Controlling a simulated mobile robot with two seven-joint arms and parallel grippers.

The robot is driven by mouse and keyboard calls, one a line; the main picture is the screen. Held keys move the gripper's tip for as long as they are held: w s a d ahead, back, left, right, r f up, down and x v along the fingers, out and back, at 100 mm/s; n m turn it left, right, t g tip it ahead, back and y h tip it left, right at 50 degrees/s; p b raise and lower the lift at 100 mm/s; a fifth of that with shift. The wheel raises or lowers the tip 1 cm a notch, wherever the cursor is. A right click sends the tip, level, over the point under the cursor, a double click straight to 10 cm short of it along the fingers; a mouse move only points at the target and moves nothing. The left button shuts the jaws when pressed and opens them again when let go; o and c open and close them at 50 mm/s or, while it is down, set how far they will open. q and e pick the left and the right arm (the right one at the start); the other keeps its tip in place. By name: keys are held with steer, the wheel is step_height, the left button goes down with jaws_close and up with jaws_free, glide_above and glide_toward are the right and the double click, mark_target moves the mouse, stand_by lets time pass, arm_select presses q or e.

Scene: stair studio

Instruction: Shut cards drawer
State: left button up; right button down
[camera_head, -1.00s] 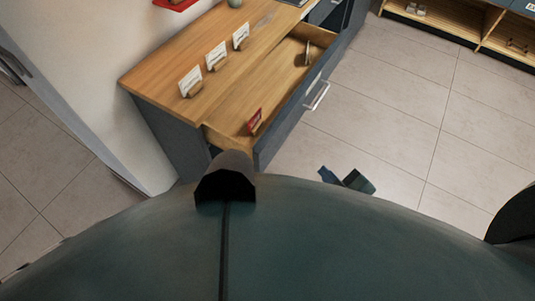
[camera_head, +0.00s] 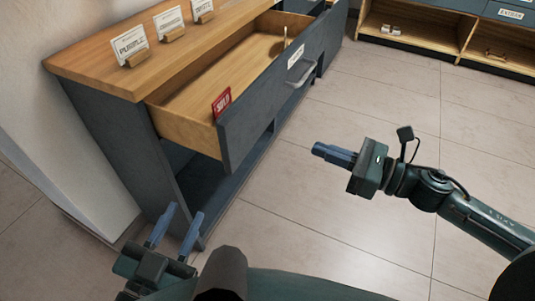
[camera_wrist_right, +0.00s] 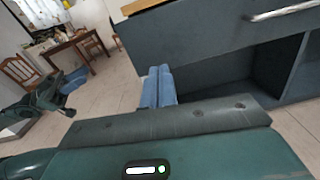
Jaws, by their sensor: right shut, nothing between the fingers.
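The cards drawer (camera_head: 262,112) is pulled out of a dark grey cabinet with a wooden top. Its grey front has a pale label and a metal bar handle (camera_head: 301,72); the handle also shows in the right wrist view (camera_wrist_right: 285,11). A red card (camera_head: 222,101) and a small upright item (camera_head: 286,38) are inside. My right gripper (camera_head: 318,150) is shut and empty, in front of the drawer front and apart from it. It also shows in the right wrist view (camera_wrist_right: 159,86). My left gripper (camera_head: 177,225) is open and empty, low near the cabinet's near corner.
Several white cards in wooden holders (camera_head: 169,24) stand on the cabinet top (camera_head: 100,66). An open shelf unit (camera_head: 434,37) is at the back right. The tiled floor (camera_head: 310,215) between is clear. A wall is at the left.

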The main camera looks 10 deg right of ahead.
steer(key=n, duration=0.1)
glide_toward(249, 127)
steer(key=x, duration=0.6)
steer(key=shift+w+a, duration=0.2)
steer(key=shift+a, duration=0.15)
